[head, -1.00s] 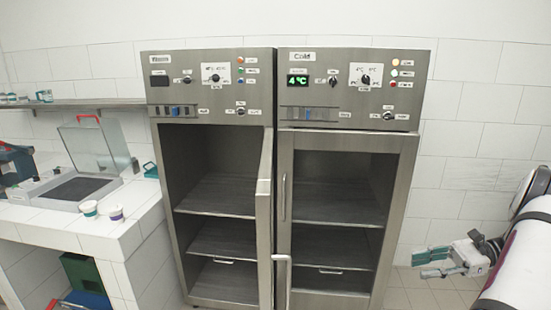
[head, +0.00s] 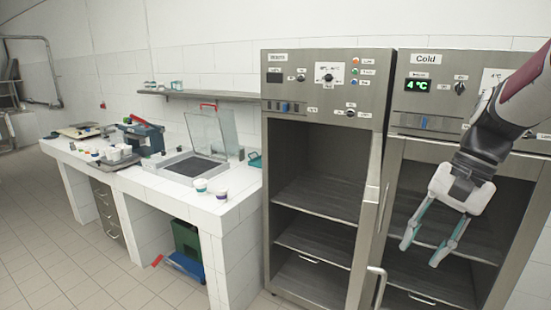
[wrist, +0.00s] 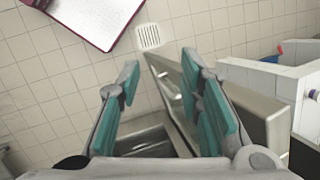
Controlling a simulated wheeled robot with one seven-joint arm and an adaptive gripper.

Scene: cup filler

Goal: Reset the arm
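My gripper (head: 421,249) hangs in front of the right steel cabinet, labelled Cold (head: 426,123), at the right of the head view. Its two teal-padded fingers point down and are spread apart with nothing between them. In the wrist view my gripper (wrist: 165,105) is also open and empty, above the tiled floor (wrist: 60,95). My arm comes in from the upper right of the head view and covers part of the Cold cabinet.
The left steel cabinet (head: 325,84) has its door (head: 371,215) standing open toward me. A white tiled counter (head: 238,202) to its left bears two small cups, a clear-lidded box (head: 212,135) and other equipment. The floor (head: 60,240) at left is clear.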

